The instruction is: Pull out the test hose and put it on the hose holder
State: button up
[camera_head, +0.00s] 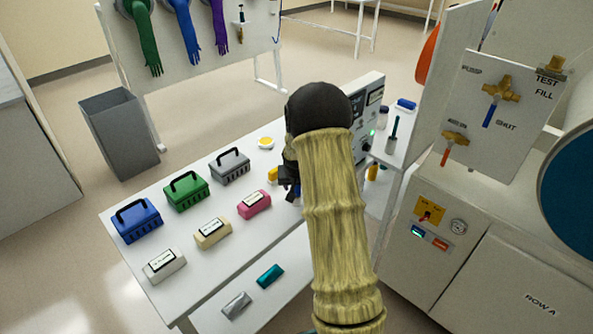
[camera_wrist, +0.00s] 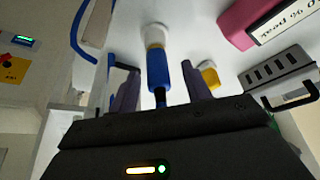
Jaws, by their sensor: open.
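My gripper (camera_wrist: 158,80) is open, with its two dark fingers apart in the wrist view. A blue cylindrical piece (camera_wrist: 157,68) with a yellowish band, a white end and a black end lies between the fingers; I cannot tell whether it is the test hose's end. A thin curved blue tube (camera_wrist: 78,38) shows at the upper left of the wrist view and may be a hose. In the head view my gripper (camera_head: 290,178) is over the white table, largely hidden by my arm. I cannot make out the hose holder.
A white table (camera_head: 190,290) bears blue (camera_head: 137,220), green (camera_head: 187,191) and grey (camera_head: 230,166) boxes, plus labelled blocks. A grey instrument (camera_head: 368,110) stands behind my arm. At right is a valve panel (camera_head: 500,135) marked TEST, FILL and SHUT. A grey bin (camera_head: 118,135) stands left.

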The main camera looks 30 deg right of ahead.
jog(key=b+v, duration=0.1)
jog(key=v, duration=1.4)
jog(key=shift+s+r, duration=0.15)
jog(key=shift+a, duration=0.1)
jog(key=s+a+n+g+y+p, duration=0.1)
jog(key=s+a+n, duration=0.1)
jog(key=s+a, duration=0.5)
jog(key=s+a+f+n+y+p, duration=0.1)
jog(key=s+a+n+p, duration=0.1)
jog(key=s+a, duration=0.6)
jog(key=s+n, duration=0.1)
jog(key=s, duration=0.5)
jog(key=shift+f+g, duration=0.2)
jog(key=shift+g, duration=0.2)
jog(key=shift+a, duration=0.1)
dwell(0.3)
